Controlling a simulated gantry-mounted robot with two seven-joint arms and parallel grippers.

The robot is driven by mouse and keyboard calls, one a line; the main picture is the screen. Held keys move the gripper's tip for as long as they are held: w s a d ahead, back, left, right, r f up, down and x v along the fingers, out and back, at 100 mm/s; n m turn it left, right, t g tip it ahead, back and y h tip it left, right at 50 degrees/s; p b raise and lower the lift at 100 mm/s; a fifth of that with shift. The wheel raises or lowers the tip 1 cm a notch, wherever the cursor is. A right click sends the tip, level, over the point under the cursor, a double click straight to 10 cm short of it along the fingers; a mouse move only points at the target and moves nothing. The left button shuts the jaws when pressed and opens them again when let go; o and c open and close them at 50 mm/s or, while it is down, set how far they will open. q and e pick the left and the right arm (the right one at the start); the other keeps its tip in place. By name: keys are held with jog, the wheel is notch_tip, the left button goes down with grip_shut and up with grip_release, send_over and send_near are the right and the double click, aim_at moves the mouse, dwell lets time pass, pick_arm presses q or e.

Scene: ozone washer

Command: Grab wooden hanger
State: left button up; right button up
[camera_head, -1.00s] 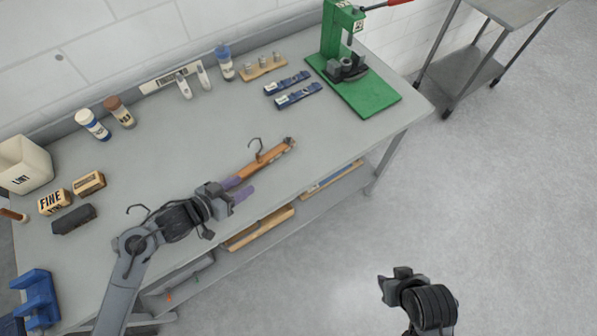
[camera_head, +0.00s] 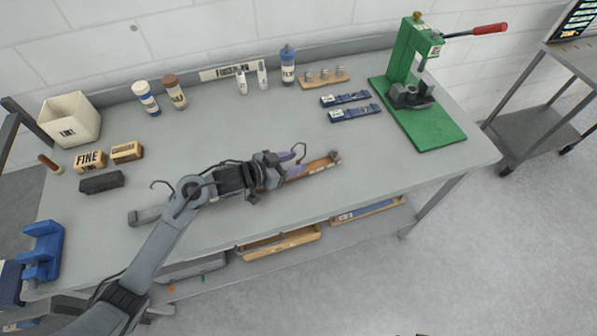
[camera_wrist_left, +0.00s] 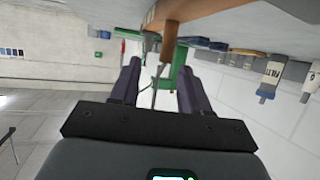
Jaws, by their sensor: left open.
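The wooden hanger (camera_head: 322,164) lies on the grey workbench, its near part hidden by my left gripper. My left gripper (camera_head: 283,170) is open, low over the bench, its purple fingers by the hanger's middle and hook. In the left wrist view, the fingers (camera_wrist_left: 163,82) are spread, with the brown wood (camera_wrist_left: 182,12) ahead at the top. The metal hook (camera_wrist_left: 155,88) shows in the gap between the fingers; I see no grip on it. My right gripper is not in view.
The green press (camera_head: 425,125) stands at the right, blue clamps (camera_head: 354,112) beyond the hanger, FINE blocks (camera_head: 90,160) at the left. The bench's front edge is close.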

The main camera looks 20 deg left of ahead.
aim_at(300, 161)
pick_arm(q)
jog(key=w+f, duration=0.1)
jog(key=w+d+f+b, duration=0.1)
jog(key=shift+w+d+f, duration=0.1)
jog(key=shift+w+f, duration=0.25)
jog(key=shift+w+d+f, duration=0.2)
jog(key=shift+w+d, duration=0.2)
jog(key=shift+w, duration=0.15)
grip_shut()
